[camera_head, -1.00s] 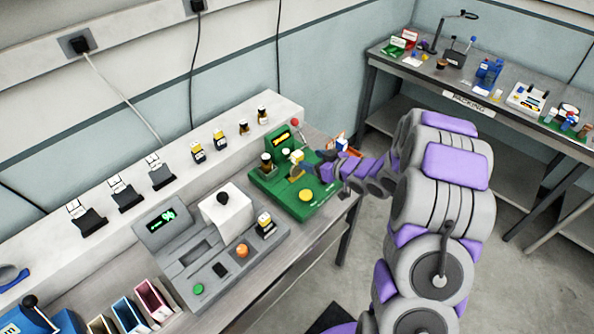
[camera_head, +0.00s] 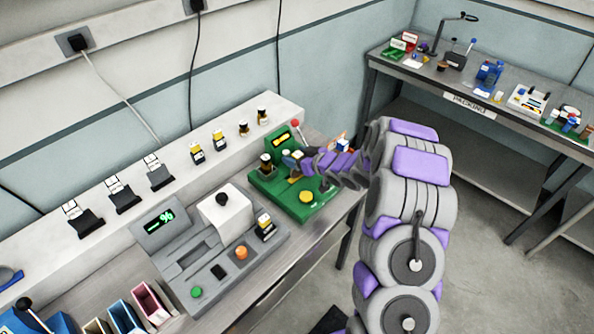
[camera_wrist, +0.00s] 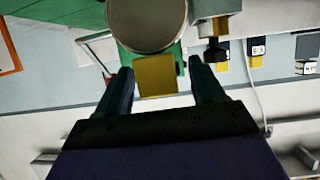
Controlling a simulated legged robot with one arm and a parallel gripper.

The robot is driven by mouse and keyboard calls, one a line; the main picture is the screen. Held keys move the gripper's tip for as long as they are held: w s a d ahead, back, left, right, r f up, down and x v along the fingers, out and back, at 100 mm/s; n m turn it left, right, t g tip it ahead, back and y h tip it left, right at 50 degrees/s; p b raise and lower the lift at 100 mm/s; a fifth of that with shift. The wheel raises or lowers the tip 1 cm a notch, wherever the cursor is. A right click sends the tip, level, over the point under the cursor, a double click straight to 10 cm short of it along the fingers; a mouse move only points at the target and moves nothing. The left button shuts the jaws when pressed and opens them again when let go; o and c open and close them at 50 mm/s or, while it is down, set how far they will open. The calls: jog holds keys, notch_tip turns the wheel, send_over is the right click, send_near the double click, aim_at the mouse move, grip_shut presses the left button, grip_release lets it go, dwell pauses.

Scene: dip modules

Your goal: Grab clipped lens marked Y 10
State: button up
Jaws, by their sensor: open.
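I cannot read a Y 10 mark in either view, so I cannot tell which piece is the clipped lens. My gripper (camera_wrist: 160,84) is open, with a yellow block (camera_wrist: 156,76) showing between its fingertips in the wrist view. I cannot tell whether the fingers touch it. A large round grey disc (camera_wrist: 147,22) shows just beyond the block. In the head view my gripper (camera_head: 290,160) is over the green fixture (camera_head: 284,199), beside a dark-topped piece (camera_head: 266,160) standing on it; my arm partly hides this area.
The green fixture has a yellow button (camera_head: 306,197) and a red-knobbed lever (camera_head: 295,123). A grey console (camera_head: 200,250) stands to its left. Several small labelled modules and black holders (camera_head: 122,196) line the white ledge behind. A packing bench (camera_head: 455,95) is at the back right.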

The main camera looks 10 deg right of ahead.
jog(key=shift+c, duration=0.5)
jog(key=shift+d, duration=0.15)
grip_shut()
